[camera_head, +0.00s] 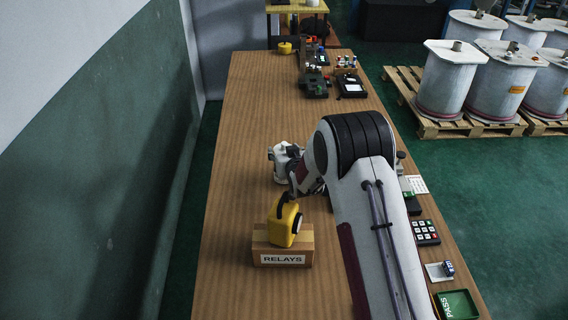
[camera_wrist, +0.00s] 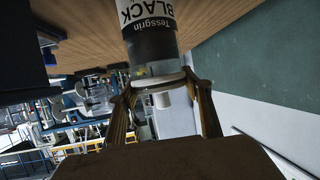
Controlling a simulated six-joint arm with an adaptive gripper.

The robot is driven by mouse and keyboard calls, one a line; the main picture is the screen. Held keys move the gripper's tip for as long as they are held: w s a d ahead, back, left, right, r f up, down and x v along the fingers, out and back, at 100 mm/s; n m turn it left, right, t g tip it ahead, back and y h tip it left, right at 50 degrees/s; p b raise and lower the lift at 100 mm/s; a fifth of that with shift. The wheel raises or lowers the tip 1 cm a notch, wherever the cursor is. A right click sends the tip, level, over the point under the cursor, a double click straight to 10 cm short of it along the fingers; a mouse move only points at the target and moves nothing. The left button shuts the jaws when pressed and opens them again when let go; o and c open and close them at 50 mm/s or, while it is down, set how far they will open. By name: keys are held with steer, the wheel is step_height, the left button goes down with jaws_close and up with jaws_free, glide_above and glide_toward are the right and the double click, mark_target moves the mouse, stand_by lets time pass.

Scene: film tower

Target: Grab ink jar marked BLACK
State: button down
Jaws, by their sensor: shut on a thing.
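The ink jar marked BLACK (camera_wrist: 150,42) shows in the wrist view, dark with a white label that also reads Tessgrin. My gripper (camera_wrist: 160,88) has its two brown fingers on either side of the jar's pale near end and is shut on it. The jar's far end is cut off by the top edge of the picture, so I cannot tell whether it touches the table. In the head view my own arm covers much of this area, and I cannot make out the jar or fingertips clearly there.
A cardboard box labelled RELAYS (camera_head: 283,259) stands on the long wooden table (camera_head: 225,190), with a yellow object with a black handle (camera_head: 284,222) on it. A keypad (camera_head: 426,232) and green PASS tray (camera_head: 458,305) lie along the right edge. The table's left side is clear.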

steer(key=shift+r, duration=0.15)
steer(key=shift+r, duration=4.95)
